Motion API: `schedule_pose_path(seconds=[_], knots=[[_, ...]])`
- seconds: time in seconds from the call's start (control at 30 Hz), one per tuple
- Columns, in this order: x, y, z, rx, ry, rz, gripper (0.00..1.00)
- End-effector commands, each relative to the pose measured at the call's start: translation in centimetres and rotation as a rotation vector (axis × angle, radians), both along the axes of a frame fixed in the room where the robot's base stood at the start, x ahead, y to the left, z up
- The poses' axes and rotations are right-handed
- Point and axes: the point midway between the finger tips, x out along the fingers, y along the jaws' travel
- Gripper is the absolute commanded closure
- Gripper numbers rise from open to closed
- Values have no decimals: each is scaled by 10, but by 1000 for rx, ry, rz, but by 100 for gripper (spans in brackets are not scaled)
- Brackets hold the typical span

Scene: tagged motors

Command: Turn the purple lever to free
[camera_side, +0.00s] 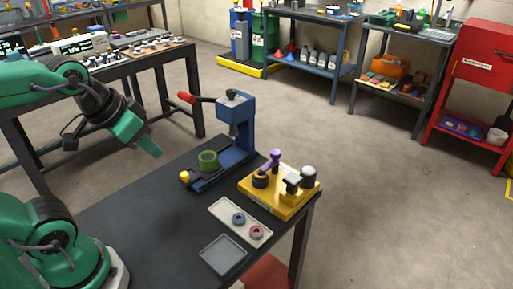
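The purple lever (271,160) stands on a yellow fixture (285,207) near the right end of the black table. It has a round purple knob on top and leans slightly. A dark round part (260,181) sits at its lower end, and I cannot read the lever's setting. My gripper (146,148) hangs in the air at the left, well away from the lever and not touching anything. Its fingers are small and seen from the side, so I cannot tell how far apart they are.
A blue press (236,130) with a red-handled bar stands left of the fixture, with a green ring (208,160) on its base. A beige tray (222,209) holding a blue ring and a red ring, and a grey tray (222,255), lie in front. The table's left part is clear.

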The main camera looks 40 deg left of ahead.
Motion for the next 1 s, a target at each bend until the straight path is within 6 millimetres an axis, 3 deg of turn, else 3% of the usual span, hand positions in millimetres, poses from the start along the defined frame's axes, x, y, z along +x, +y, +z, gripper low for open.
schedule_pose_path(seconds=[0.03, 0.13, 0.17, 0.47, 0.73, 1.0], knots=[[1, 0, 1, -1, 1, 3, 71], [5, 0, 3, -9, 8, 15, 51], [7, -1, 4, -12, 12, 21, 50], [45, -5, 24, -80, 75, 148, 50], [97, -11, 37, -150, 148, 310, 50], [152, -20, 36, -206, 219, 478, 50]])
